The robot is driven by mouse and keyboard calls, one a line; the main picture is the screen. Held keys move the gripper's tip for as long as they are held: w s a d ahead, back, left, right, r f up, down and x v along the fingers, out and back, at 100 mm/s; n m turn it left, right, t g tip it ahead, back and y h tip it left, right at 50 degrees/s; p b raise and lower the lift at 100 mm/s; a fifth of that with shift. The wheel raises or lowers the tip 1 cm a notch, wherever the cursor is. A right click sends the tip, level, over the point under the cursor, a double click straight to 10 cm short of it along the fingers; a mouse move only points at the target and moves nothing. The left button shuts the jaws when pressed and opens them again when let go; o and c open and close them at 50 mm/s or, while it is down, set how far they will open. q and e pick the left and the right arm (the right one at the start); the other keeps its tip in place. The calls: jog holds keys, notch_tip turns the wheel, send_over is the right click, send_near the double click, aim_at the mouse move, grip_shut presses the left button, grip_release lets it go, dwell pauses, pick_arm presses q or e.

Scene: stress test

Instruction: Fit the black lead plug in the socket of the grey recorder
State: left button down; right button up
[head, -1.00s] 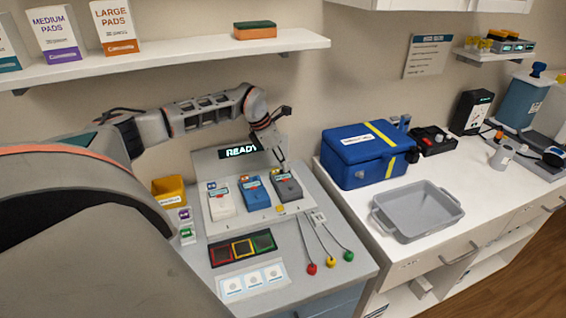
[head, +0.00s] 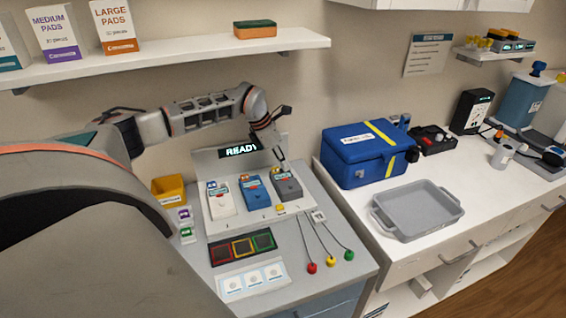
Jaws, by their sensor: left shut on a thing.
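The grey recorder (head: 287,187) is the rightmost of three recorders on the sloped white stand. My left gripper (head: 282,163) points down over the top end of the grey recorder. It is shut on a small dark thing, which fits the black lead plug, but fingers and distance mostly hide it. I cannot tell whether the plug is in the socket; the socket is hidden too. A small pale block (head: 318,216) lies at the stand's right front, with thin leads running to red, yellow and green ends (head: 331,261). My right gripper is not in view.
A white recorder (head: 221,199) and a blue recorder (head: 255,192) stand close on the left. A lit READY display (head: 238,151) rises behind. A yellow bin (head: 169,189) is at left. A blue case (head: 366,160) and a grey tray (head: 407,226) stand on the right counter.

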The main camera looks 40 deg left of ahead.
pick_arm(q)
jog(key=c, duration=2.3)
grip_release()
jog(key=shift+c, duration=0.2)
jog(key=shift+r, duration=0.1)
jog(key=shift+r, duration=1.9)
jog(key=o, duration=0.6)
jog(key=shift+c, duration=0.2)
jog(key=shift+r, duration=0.1)
